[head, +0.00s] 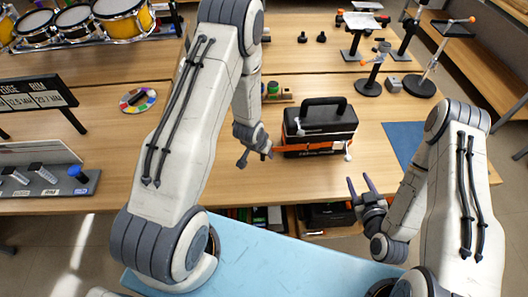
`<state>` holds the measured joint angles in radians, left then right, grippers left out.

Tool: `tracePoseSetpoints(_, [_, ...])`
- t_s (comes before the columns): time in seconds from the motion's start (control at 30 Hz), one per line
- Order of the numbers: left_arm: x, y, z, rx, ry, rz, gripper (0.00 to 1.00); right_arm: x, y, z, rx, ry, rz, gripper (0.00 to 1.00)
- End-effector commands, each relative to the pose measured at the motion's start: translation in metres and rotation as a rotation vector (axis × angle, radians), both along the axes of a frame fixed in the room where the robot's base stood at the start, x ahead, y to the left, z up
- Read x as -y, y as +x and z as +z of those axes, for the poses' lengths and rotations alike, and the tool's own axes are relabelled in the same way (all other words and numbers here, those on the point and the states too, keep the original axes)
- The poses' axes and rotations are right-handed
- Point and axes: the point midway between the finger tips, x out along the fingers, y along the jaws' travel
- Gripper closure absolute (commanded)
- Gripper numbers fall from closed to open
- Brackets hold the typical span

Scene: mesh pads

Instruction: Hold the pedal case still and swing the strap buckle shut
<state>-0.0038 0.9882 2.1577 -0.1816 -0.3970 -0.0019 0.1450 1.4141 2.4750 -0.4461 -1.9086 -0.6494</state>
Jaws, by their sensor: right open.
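The pedal case (335,125) is a black box with a top handle, standing upright on the wooden workbench. An orange strap (305,148) runs along its lower front. A small pale lever-like part at the strap's right end looks like the buckle (348,152); its exact angle is too small to tell. My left gripper (256,155) is at the case's left side, close to the strap's left end; whether it touches or grips anything is unclear. My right gripper (360,182) is open and empty, its fingers pointing up, in front of and below the buckle.
A blue mat (405,140) lies right of the case. Stands with dark bases (368,88) are behind it to the right. A colored disc (138,100) and a grey switch panel (45,182) lie to the left. A light-blue surface (290,265) is in front, below the bench.

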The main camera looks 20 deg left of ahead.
Motion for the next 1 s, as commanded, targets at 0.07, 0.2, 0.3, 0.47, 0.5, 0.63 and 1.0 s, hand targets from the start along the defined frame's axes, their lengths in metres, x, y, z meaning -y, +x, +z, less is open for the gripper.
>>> tracePoseSetpoints(0.07, [-0.0001,-0.0003,0.0001,-0.001,0.000,0.000,1.00,0.0000,0.0000,0.0001,0.000,0.000,0.000,0.50])
tracePoseSetpoints(0.2, [-0.0001,-0.0003,0.0001,-0.001,0.000,0.000,1.00,0.0000,0.0000,0.0001,0.000,0.000,0.000,0.50])
tracePoseSetpoints(0.3, [-0.0001,-0.0003,0.0001,-0.001,0.000,0.000,1.00,0.0000,0.0000,0.0001,0.000,0.000,0.000,0.50])
tracePoseSetpoints(0.47, [-0.0001,-0.0003,-0.0005,-0.001,0.000,0.000,1.00,0.0000,0.0000,-0.0003,0.000,0.000,0.000,0.50])
tracePoseSetpoints(0.5, [-0.0001,-0.0003,-0.0008,-0.001,0.000,0.000,1.00,0.0000,0.0000,-0.0007,0.000,0.000,0.000,0.50])
tracePoseSetpoints(0.63, [-0.0001,-0.0004,-0.0013,-0.001,0.000,0.000,1.00,0.0000,0.0001,-0.0010,0.000,0.000,0.000,0.50])
tracePoseSetpoints(1.0, [-0.0001,-0.0008,-0.0020,-0.002,0.000,0.000,1.00,-0.0003,0.0012,-0.0025,-0.003,-0.006,0.004,0.92])
